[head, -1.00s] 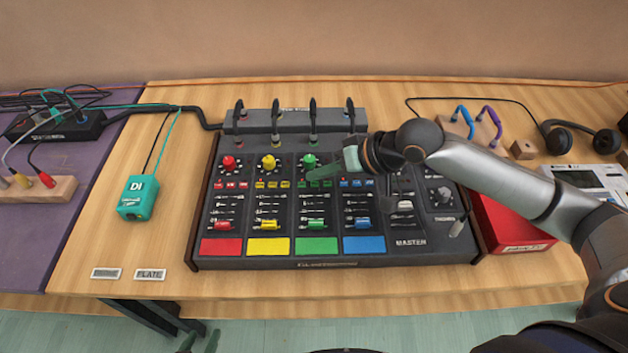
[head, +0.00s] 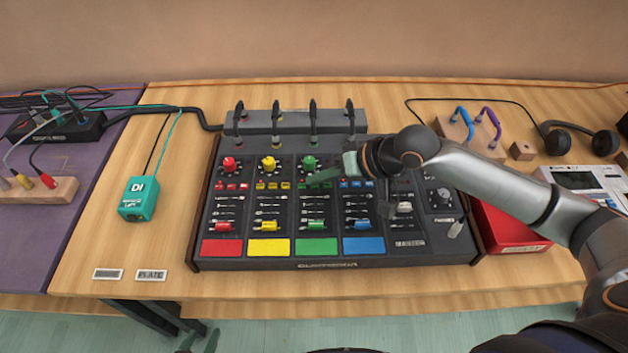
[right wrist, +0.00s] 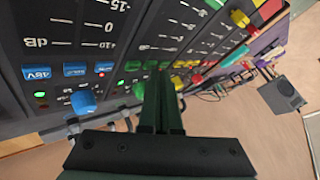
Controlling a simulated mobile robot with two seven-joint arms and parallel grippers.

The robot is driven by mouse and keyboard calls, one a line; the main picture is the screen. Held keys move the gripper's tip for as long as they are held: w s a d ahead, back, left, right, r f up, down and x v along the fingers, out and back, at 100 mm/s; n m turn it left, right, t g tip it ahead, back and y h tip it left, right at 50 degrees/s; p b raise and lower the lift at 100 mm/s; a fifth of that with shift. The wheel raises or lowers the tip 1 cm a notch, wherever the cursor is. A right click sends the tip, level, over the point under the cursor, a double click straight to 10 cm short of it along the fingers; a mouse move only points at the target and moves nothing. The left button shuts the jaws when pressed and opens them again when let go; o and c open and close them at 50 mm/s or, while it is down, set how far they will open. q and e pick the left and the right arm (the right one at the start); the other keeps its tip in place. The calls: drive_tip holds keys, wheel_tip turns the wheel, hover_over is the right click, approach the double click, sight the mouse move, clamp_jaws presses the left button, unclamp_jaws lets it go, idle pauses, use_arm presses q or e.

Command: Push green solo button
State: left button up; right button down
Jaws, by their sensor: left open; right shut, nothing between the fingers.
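The mixing console (head: 290,263) lies on the table with red, yellow, green and blue channel strips. The green channel has a round knob (head: 309,162), a fader cap (head: 315,225) and a row of small green buttons (right wrist: 132,65) under the knob. The labels on these buttons are too small to read. My right gripper (head: 310,181) is shut and empty, with its tips at the green button row. In the right wrist view its fingers (right wrist: 161,76) cover part of that row; I cannot tell whether they touch a button. My left gripper (head: 199,343) is open below the table's front edge.
Blue buttons (right wrist: 75,69) and a blue knob (right wrist: 83,101) lie close beside my right fingers. Plugged cables stand along the console's back. A teal DI box (head: 138,198) is to the left, a red box (head: 507,232) to the right.

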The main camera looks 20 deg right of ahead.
drive_tip(key=shift+f, duration=0.2)
idle(0.6)
drive_tip(key=shift+r+p, duration=0.6)
drive_tip(key=shift+p, duration=0.5)
drive_tip(key=shift+r+p, duration=0.55)
drive_tip(key=shift+p, duration=0.1)
drive_tip(key=shift+r+p, duration=0.35)
drive_tip(key=shift+p, duration=0.1)
wheel_tip(320, 180, up, 4)
drive_tip(key=p, duration=0.5)
drive_tip(key=shift+r+p, duration=0.1)
drive_tip(key=shift+p, duration=0.3)
